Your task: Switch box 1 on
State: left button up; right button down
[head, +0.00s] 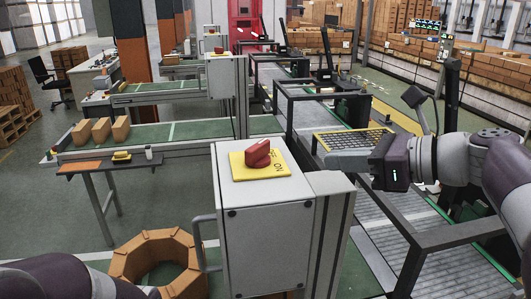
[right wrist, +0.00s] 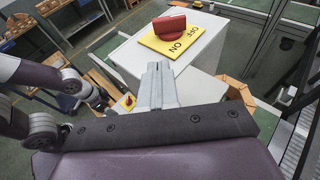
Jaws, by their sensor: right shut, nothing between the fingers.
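A light grey switch box (head: 265,225) stands in front of me in the head view. On its top is a yellow plate (head: 279,170) with a red rotary knob (head: 257,153). The word ON shows on the plate in the head view; in the right wrist view the plate (right wrist: 190,43) bears ON and OFF beside the knob (right wrist: 168,28). The knob's exact setting I cannot tell. My right gripper (head: 332,162) is to the right of the knob, apart from it. Its fingers (right wrist: 156,68) are shut and empty, pointing towards the knob. My left gripper is out of view.
An orange-brown octagonal ring (head: 155,258) lies left of the box. A conveyor with several bricks (head: 100,130) is at left. A dark metal frame (head: 385,185) and a roller conveyor (head: 400,245) lie right of the box, below my right arm. Another grey box with a red knob stands farther back.

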jog(key=p, duration=0.7)
send_near(256, 154)
jog(key=x, duration=0.6)
jog(key=shift+w+a+f, duration=0.1)
jog(key=shift+w+a, duration=0.05)
jog(key=shift+a, duration=0.05)
